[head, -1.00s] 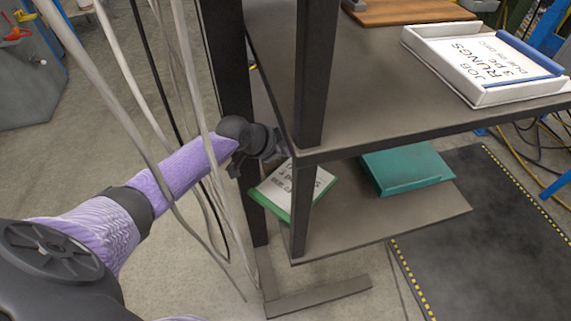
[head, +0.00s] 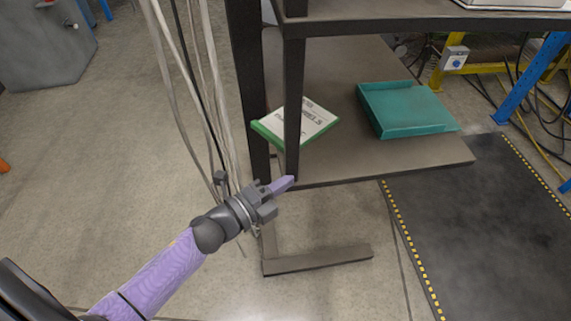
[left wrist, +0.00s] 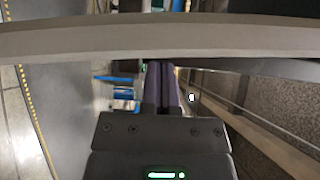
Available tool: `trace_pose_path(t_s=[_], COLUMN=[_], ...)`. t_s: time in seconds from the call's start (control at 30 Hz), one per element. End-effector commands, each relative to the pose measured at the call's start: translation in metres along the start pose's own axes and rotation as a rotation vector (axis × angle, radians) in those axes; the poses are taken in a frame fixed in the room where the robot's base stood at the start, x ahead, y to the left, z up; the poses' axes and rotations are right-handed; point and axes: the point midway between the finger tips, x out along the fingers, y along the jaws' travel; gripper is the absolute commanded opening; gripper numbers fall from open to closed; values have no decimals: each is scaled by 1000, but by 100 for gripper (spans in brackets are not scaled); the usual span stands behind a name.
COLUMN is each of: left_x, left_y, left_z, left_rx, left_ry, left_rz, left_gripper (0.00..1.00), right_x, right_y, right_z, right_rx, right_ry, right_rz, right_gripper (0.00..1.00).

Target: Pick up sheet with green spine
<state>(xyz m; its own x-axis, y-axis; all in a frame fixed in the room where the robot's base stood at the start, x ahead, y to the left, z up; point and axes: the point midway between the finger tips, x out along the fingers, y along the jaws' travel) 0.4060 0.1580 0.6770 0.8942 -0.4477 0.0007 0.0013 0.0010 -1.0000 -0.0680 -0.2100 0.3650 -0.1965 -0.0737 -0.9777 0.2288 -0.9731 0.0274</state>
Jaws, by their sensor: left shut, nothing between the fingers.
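The sheet with the green spine (head: 314,123) lies on the lower shelf (head: 410,156) in the head view, near its left end. It is white with dark print, and its green edge faces the front left. A dark shelf post hides part of it. My left gripper (head: 284,184) is shut and empty, in front of and below the sheet, apart from it, near the post and the shelf's front edge. In the left wrist view the purple fingers (left wrist: 161,85) are together, and a grey bar crosses above them. My right gripper is not in view.
A teal tray (head: 412,132) stands on the same shelf to the right of the sheet. Dark posts (head: 292,110) frame the shelf, with an upper shelf (head: 400,28) above. Pale hanging cables (head: 205,90) are left of the rack. A dark mat (head: 480,220) lies on the floor at right.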

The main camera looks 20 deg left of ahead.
Motion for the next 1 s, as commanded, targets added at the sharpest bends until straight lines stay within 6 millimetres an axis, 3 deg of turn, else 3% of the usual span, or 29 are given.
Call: trace_pose_path(t_s=[0.13,0.23,0.4,0.8,1.0], left_x=[32,34,37,38,42], left_y=[3,4,3,0,1], left_z=[0,20,36,40,56], left_rx=[0,2,-1,-1,-1], left_ry=[1,-1,-1,-1,-2], left_rz=[-1,3,3,1,2], left_gripper=[0,0,0,0,0], right_x=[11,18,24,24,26], right_y=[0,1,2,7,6], right_z=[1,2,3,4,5], right_rx=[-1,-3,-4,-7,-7], right_ry=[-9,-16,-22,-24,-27], right_rz=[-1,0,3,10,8], right_gripper=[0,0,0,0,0])
